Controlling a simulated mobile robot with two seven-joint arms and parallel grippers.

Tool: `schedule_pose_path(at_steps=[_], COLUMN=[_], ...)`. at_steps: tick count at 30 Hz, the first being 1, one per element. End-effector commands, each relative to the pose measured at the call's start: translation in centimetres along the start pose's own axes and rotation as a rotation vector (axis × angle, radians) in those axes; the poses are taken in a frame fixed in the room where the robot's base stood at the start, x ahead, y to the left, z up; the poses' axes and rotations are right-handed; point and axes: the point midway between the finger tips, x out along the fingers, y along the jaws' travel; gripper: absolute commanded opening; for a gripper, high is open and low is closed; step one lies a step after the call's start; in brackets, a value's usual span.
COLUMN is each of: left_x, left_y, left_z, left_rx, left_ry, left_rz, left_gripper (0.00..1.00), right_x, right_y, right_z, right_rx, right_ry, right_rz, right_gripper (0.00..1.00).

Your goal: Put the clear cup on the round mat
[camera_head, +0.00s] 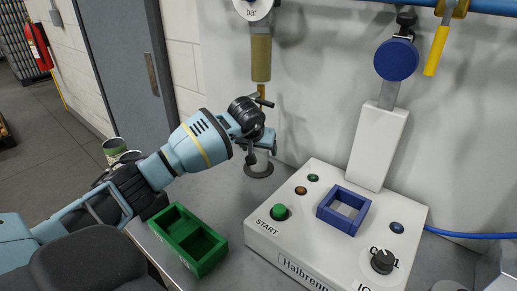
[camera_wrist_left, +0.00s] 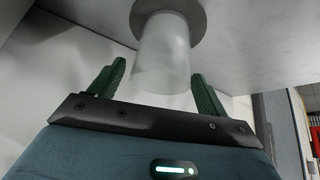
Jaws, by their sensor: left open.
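The clear cup (camera_head: 258,157) stands upright on the dark round mat (camera_head: 258,171) on the grey table near the wall. In the left wrist view, the frosted-looking cup (camera_wrist_left: 163,55) has its base on the mat (camera_wrist_left: 197,22). My left gripper (camera_head: 260,143) is at the cup's upper part and hides some of it in the head view. Its green fingers (camera_wrist_left: 155,85) are open, one on each side of the cup, with visible gaps. My right gripper is in neither view.
A green two-compartment box (camera_head: 205,258) sits in front of my left arm. A white machine (camera_head: 290,235) with a blue square frame (camera_head: 325,214) stands to the right. A green-and-white can (camera_head: 115,146) stands behind my arm. A tan cylinder (camera_head: 261,58) hangs above my gripper.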

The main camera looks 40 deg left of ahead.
Motion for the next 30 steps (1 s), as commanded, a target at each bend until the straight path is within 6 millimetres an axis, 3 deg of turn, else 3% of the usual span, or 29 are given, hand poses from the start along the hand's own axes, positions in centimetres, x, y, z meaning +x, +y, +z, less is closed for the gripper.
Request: schedule_pose_path(at_steps=[18, 24, 30], left_x=[-10.5, -11.9, -12.1], left_y=[-0.1, 0.0, 0.0], left_z=[-0.2, -0.1, -0.1], left_rx=[-0.001, -0.001, -0.001], left_ry=[0.004, 0.002, 0.001], left_rz=[0.0, 0.0, 0.0], left_gripper=[0.77, 0.77, 0.77], right_x=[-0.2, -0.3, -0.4], right_y=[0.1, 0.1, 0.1], right_z=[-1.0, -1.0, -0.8], right_rx=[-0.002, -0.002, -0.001], right_ry=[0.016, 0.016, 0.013], right_rz=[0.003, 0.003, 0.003], right_gripper=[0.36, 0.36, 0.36])
